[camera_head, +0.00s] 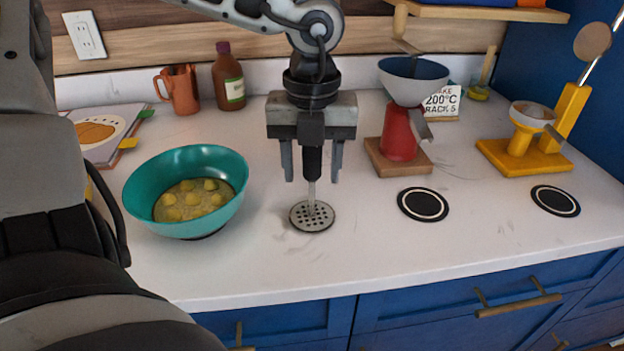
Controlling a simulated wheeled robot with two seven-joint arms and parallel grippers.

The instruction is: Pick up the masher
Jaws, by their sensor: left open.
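The masher (312,216) stands upright on the white counter, with a round perforated metal plate at the bottom, a thin metal shaft and a black handle. My left gripper (312,178) is above it, pointing down, with its two fingers apart on either side of the black handle. Gaps show between the handle and both fingers. The top of the handle is hidden by the gripper body. My right gripper is not in view.
A teal bowl (141,193) with yellow lumps in liquid stands left of the masher. Two black discs (423,204) lie in front. A brown bottle (230,80) and copper jug (182,90) stand behind.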

